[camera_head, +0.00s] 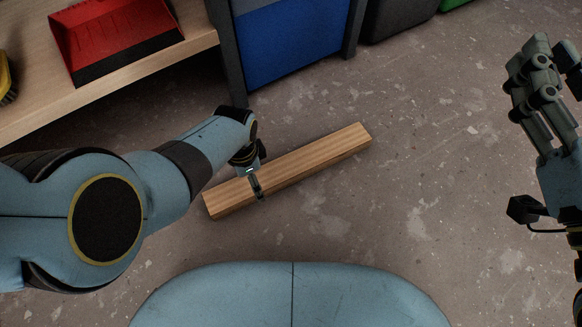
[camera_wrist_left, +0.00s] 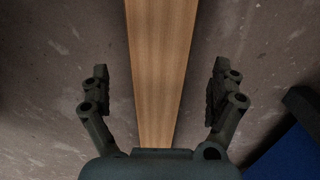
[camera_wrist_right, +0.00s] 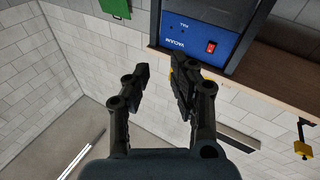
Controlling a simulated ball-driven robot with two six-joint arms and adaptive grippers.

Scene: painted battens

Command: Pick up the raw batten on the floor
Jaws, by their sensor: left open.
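The raw batten (camera_head: 310,160), a plain unpainted wooden bar, lies on the floor slanting up to the right in the head view. My left gripper (camera_head: 257,182) is over its left part. In the left wrist view the batten (camera_wrist_left: 162,70) runs between the two open fingers of my left gripper (camera_wrist_left: 160,88), with a gap on each side. My right gripper (camera_head: 537,75) is raised at the right, away from the batten. In the right wrist view my right gripper (camera_wrist_right: 160,85) has its fingers apart with nothing between them.
A wooden shelf (camera_head: 130,65) with a red dustpan (camera_head: 115,35) stands at the upper left. A blue bin (camera_head: 295,40) between dark posts is behind the batten. The floor right of the batten is clear. The right wrist view shows a blue vacuum box (camera_wrist_right: 200,35).

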